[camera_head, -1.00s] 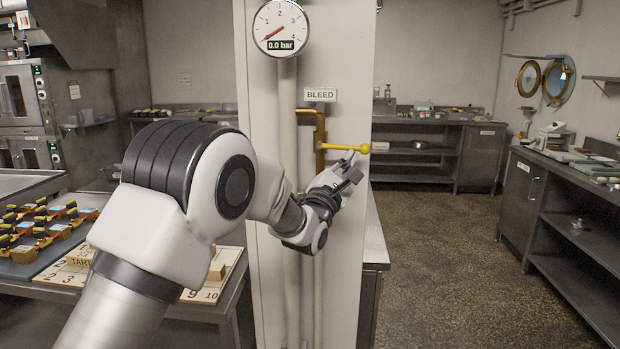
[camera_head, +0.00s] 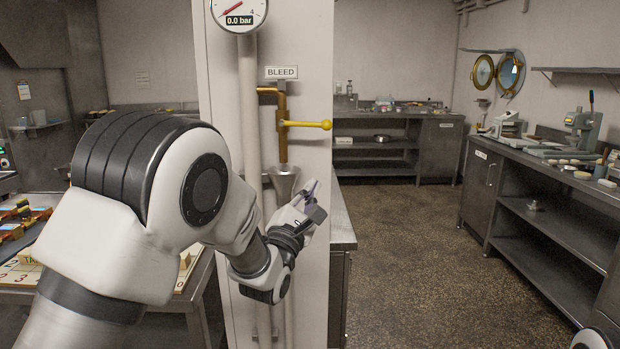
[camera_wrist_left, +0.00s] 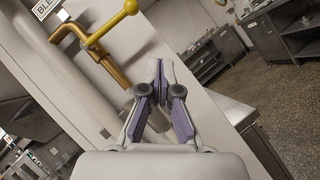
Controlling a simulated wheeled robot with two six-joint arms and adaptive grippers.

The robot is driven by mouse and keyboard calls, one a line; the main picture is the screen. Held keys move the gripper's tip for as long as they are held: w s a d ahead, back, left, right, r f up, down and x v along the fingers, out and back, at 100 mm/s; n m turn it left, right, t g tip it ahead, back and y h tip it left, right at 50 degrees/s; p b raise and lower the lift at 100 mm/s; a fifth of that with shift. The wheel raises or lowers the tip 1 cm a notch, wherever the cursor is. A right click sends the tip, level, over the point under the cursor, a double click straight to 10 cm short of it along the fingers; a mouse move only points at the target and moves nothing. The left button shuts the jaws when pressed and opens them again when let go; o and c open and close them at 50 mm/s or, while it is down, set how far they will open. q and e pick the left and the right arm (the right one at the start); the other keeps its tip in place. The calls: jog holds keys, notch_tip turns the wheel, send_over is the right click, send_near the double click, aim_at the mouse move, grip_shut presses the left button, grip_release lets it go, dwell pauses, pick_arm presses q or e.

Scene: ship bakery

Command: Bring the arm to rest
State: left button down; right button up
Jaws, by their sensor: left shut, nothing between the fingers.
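My left arm comes in from the left in the head view, and its gripper (camera_head: 310,196) is in front of the white panel, below and apart from the yellow bleed lever. The left wrist view shows the same gripper (camera_wrist_left: 160,66) with its fingers together and nothing between them. The yellow lever (camera_head: 306,125) points to the right from a brass pipe; it also shows at the top of the left wrist view (camera_wrist_left: 111,25). My right gripper is not in view.
The white panel (camera_head: 313,240) carries a gauge (camera_head: 238,12) reading 0.0 bar, a BLEED sign (camera_head: 282,73) and a funnel (camera_head: 285,180) under the pipe. A counter (camera_head: 342,225) stands right behind it. Open floor (camera_head: 410,260) lies at right.

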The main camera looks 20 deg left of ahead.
pick_arm(q)
jog(key=shift+s+f, duration=0.1)
jog(key=shift+s, duration=0.25)
